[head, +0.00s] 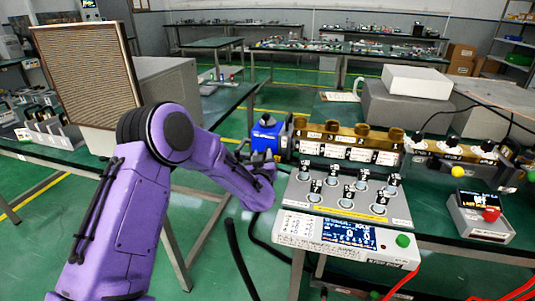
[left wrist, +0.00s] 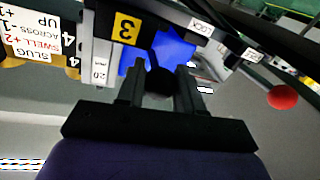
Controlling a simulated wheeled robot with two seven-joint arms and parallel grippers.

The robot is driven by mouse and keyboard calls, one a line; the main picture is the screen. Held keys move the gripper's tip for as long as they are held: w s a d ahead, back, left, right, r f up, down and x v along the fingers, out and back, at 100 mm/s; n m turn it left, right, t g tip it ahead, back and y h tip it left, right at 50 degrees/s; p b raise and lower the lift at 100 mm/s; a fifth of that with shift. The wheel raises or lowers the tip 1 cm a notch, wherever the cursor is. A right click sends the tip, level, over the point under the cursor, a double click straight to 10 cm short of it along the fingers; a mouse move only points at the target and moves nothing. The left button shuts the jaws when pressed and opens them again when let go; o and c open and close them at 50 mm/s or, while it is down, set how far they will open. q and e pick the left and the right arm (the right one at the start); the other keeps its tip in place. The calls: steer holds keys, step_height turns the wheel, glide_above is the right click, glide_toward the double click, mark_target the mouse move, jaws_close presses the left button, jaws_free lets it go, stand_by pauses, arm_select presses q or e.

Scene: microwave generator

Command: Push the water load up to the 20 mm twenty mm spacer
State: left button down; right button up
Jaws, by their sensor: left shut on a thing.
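The water load, a blue block (head: 266,136), stands at the left end of the brass waveguide row in the head view. Its blue body (left wrist: 172,52) also shows in the left wrist view. My left gripper (head: 262,163) is at its near side, with its fingers (left wrist: 160,88) closed around a dark round knob in front of the blue body. A pale plate marked 20 (left wrist: 99,73), seemingly the 20 mm spacer, lies beside the blue body. Whether they touch, I cannot tell. My right gripper is out of view.
A yellow tag marked 3 (left wrist: 125,28) sits near the plate. A grey tray of labelled pieces (head: 345,197) and a display console (head: 345,240) lie right of my left gripper. A red ball (left wrist: 283,96) shows at right in the wrist view. A ribbed panel (head: 88,75) stands at left.

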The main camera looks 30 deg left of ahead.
arm_select(q)
steer(key=shift+d, duration=0.1)
steer(key=c, duration=0.8)
jaws_free()
steer(key=shift+d, duration=0.1)
steer(key=v, duration=0.7)
steer(key=shift+s+d+b, duration=0.1)
steer(key=shift+s+b, duration=0.1)
steer(key=shift+b, duration=0.1)
